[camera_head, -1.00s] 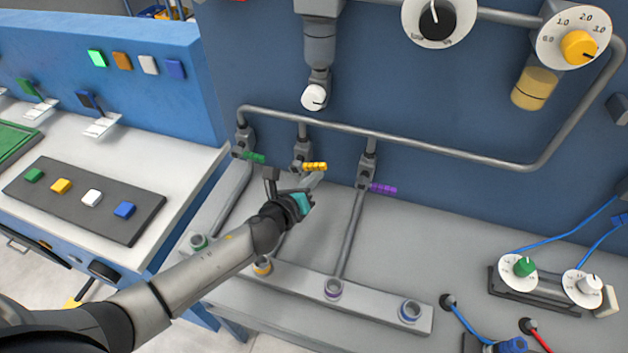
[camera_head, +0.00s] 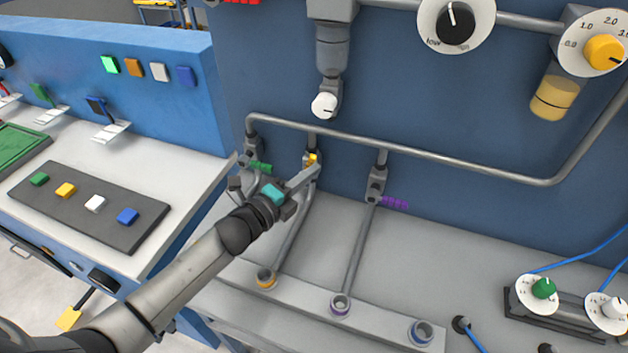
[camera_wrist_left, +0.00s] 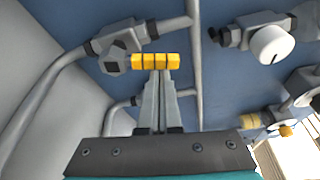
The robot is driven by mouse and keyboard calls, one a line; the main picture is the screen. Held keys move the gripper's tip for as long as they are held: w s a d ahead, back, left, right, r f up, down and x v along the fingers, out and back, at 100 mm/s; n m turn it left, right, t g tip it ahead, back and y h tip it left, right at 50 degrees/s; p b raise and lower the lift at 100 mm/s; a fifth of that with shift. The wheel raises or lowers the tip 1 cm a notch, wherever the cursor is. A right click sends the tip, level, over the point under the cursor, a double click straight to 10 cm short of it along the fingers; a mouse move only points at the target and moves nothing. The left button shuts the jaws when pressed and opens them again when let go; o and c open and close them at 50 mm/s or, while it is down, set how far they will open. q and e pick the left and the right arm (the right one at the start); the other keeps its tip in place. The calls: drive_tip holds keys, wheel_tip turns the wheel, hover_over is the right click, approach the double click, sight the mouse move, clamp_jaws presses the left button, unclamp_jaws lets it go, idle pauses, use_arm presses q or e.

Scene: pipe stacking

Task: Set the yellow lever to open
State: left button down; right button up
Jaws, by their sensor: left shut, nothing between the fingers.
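The yellow lever (camera_head: 312,158) sits on the middle valve of the pipe rack. In the head view only a short, roughly upright part of it shows, with the rest hidden by my gripper. In the left wrist view the yellow lever (camera_wrist_left: 156,61) lies crosswise, extending from its grey valve (camera_wrist_left: 120,47) toward the main pipe. My left gripper (camera_head: 314,172) is shut and empty. Its fingertips (camera_wrist_left: 158,76) are at the lever's near side, touching it or very close; I cannot tell which. My right gripper is not in view.
A green lever (camera_head: 261,167) is close to my left wrist on the left valve. A purple lever (camera_head: 395,202) is on the right valve. The main pipe (camera_head: 450,165) runs behind the valves. A white knob (camera_head: 324,105) hangs above. The bench at right is clear near the purple lever.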

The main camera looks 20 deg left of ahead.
use_arm(q)
drive_tip(key=shift+a+r+n+t+b, duration=0.15)
drive_tip(key=shift+a+n+t+b, duration=0.3)
drive_tip(key=shift+n, duration=0.55)
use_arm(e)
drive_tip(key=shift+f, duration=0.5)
use_arm(q)
drive_tip(key=shift+a, duration=0.15)
